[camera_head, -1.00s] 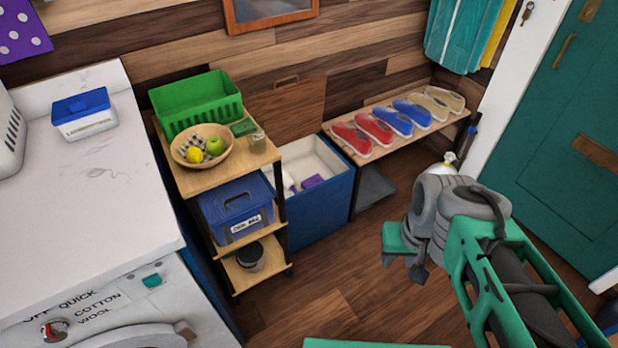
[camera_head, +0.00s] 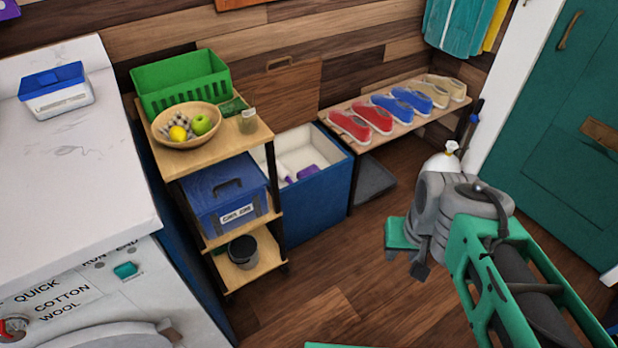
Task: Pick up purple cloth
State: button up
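A small purple piece (camera_head: 307,172), which looks like folded cloth, lies inside the open blue bin with a pale lining, next to a white and purple object (camera_head: 283,172). The front wall of the blue bin (camera_head: 315,205) hides part of the inside. My gripper (camera_head: 405,264) is at the right, pointing down over the floor, well apart from the bin. Its two fingers look spread, with nothing seen between them. Another purple thing (camera_head: 8,10), at the top left corner on the wall, is mostly cut off.
Left of the bin stands a wooden shelf (camera_head: 255,140) with a green basket, a fruit bowl and a blue lidded box. A white washer top (camera_head: 70,170) is at the left. A shoe rack (camera_head: 430,118) stands behind. The middle floor (camera_head: 330,285) is clear.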

aim_at(312, 169)
jog(key=z, duration=0.6)
jog(key=i, duration=2.15)
jog(key=u, duration=3.95)
jog(key=i, duration=0.5)
